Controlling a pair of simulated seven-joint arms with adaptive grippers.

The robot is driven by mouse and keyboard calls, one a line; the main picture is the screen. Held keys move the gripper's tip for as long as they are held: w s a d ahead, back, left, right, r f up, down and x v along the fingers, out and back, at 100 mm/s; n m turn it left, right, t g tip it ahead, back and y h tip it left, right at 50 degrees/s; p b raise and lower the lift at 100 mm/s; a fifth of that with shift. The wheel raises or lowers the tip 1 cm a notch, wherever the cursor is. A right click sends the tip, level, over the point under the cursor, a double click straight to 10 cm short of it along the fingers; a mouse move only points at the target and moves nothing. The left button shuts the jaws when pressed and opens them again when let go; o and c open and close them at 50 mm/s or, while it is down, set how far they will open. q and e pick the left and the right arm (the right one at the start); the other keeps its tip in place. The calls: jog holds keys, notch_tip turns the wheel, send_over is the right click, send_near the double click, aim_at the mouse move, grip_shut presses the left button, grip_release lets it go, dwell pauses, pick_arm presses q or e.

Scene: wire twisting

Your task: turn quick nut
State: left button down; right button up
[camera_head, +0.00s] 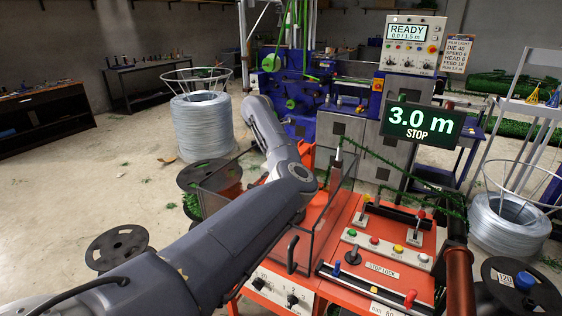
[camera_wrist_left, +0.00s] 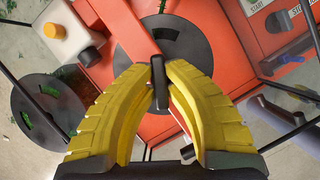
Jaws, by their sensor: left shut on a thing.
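In the left wrist view, my left gripper (camera_wrist_left: 158,72) has two yellow ribbed fingers closed around a small black piece (camera_wrist_left: 158,90), which seems to be the quick nut. The fingertips press on it from both sides, and its lower part is partly hidden between the fingers. A dark round spool flange (camera_wrist_left: 195,48) with slots lies just behind it, in front of the orange machine. In the head view, my left arm reaches in over the machine's left side, and its gripper and the nut are hidden there. My right gripper is not in either view.
A clear guard (camera_head: 318,235) with a dark frame stands beside my left arm. The orange control panel (camera_head: 377,268) has buttons and levers. A dark reel (camera_head: 118,246) stands left. A display (camera_head: 420,124) reads 3.0 m STOP. Floor is open at left.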

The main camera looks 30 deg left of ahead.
pick_arm(q)
jog(key=shift+f+m, duration=0.1)
jog(key=shift+m, duration=0.3)
jog(key=c, duration=1.4)
grip_release()
jog(key=v, duration=1.2)
jog(key=shift+a, duration=0.2)
